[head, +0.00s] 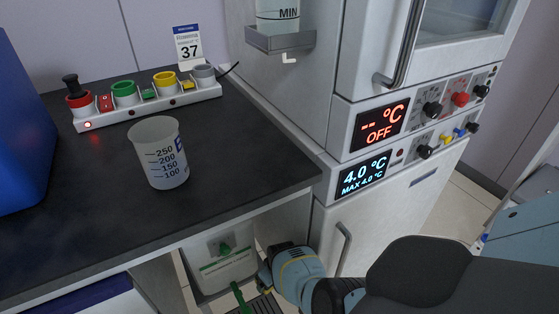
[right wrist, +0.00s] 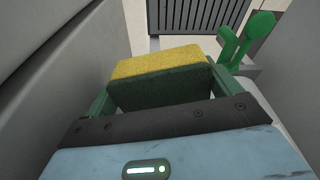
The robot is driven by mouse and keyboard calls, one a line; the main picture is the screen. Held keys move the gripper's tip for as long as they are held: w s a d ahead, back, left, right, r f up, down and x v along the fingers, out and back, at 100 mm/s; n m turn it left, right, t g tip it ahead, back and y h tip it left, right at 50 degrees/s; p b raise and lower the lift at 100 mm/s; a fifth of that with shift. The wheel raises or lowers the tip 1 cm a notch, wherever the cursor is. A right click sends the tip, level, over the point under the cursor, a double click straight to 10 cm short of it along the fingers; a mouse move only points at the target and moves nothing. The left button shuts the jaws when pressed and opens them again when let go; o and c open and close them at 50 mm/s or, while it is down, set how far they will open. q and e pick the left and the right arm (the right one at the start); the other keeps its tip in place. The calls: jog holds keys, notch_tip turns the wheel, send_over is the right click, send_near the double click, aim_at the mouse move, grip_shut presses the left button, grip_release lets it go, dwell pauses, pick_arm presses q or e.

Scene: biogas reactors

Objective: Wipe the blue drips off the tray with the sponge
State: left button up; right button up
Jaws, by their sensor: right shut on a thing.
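A sponge (right wrist: 158,62), yellow on one side and dark green on the other, is between the two green fingers of my right gripper (right wrist: 162,92), which is shut on it. In the head view my right gripper (head: 266,278) is low, below the bench front, by a white container; the sponge cannot be made out there. A dark slatted grate (right wrist: 200,16) lies beyond the sponge in the right wrist view. A small grey tray (head: 281,40) juts from the cabinet under a vessel marked MIN. I see no blue drips. My left gripper is not in view.
A beaker (head: 160,155) and a row of coloured controls (head: 148,98) stand on the dark bench. A white container (head: 221,262) is beneath it. Green paddle-shaped parts (right wrist: 246,40) rise right of the sponge. Grey walls flank the gripper closely.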

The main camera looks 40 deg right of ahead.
notch_tip(320, 180, down, 2)
jog(key=shift+s+d+f+b, duration=0.1)
jog(key=shift+s+f+b, duration=0.1)
jog(key=shift+b, duration=0.5)
pick_arm(q)
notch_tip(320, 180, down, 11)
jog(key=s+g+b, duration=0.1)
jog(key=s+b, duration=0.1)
jog(key=b, duration=0.6)
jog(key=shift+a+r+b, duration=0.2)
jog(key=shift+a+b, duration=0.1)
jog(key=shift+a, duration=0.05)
pick_arm(e)
jog(key=s+f+g, duration=0.1)
jog(key=s+f, duration=0.2)
jog(key=f, duration=0.9)
jog(key=shift+s+f, duration=0.2)
jog(key=shift+s, duration=0.2)
